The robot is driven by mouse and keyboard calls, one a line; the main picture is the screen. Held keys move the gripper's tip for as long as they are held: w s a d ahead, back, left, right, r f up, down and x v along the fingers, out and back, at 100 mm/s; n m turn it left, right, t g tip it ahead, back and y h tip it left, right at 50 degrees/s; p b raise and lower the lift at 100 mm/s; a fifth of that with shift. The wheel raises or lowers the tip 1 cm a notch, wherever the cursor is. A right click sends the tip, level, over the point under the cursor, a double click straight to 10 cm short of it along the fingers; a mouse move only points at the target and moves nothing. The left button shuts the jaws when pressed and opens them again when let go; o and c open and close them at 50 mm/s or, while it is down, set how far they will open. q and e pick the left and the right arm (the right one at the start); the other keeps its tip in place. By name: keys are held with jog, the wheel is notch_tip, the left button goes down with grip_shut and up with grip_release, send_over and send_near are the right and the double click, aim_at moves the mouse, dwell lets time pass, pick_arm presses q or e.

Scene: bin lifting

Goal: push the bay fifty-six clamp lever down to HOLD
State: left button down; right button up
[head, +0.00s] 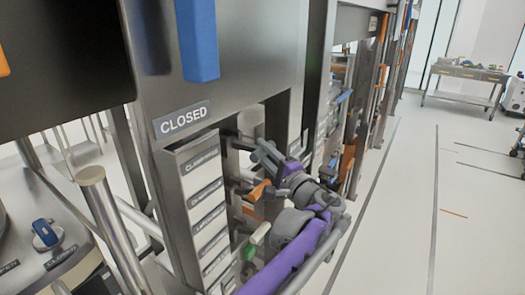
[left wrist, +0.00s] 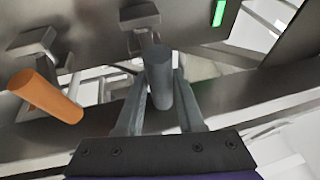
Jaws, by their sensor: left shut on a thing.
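My left gripper (head: 266,158) reaches in at the side of the metal frame in the head view. In the left wrist view its two fingers (left wrist: 166,112) are shut on a grey cylindrical handle (left wrist: 158,72), which stands between them. The handle leads back to a bracket on a metal plate. An orange handle (left wrist: 46,96) sticks out on a similar bracket to the left, apart from the fingers. An orange handle also shows in the head view (head: 259,190), just below my gripper. No bay number or HOLD mark is readable. My right gripper is out of view.
A metal cabinet with a CLOSED label (head: 182,120) and a blue handle (head: 200,42) stands left of my arm. A column of small labels (head: 203,190) runs below it. A green light (left wrist: 219,12) shows on the plate. The aisle floor (head: 400,220) at right is clear.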

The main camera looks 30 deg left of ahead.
pick_arm(q)
jog(key=f, duration=0.1)
jog(key=f+m+t+y+b, duration=0.1)
jog(key=f+t+y+b, duration=0.1)
jog(key=shift+a+f+m, duration=0.25)
jog(key=shift+m, duration=0.05)
jog(key=shift+a+f+b, duration=0.2)
jog(key=shift+f+b, duration=0.05)
jog(key=shift+f, duration=0.25)
jog(key=shift+a+f+b, duration=0.15)
jog(key=shift+f+b, duration=0.05)
jog(key=shift+f, duration=0.35)
jog(key=c, duration=0.5)
grip_release()
jog(key=shift+a, duration=0.1)
jog(key=b+v, duration=0.1)
jog(key=v, duration=1)
jog(key=shift+w, duration=0.1)
jog(key=shift+a, duration=0.1)
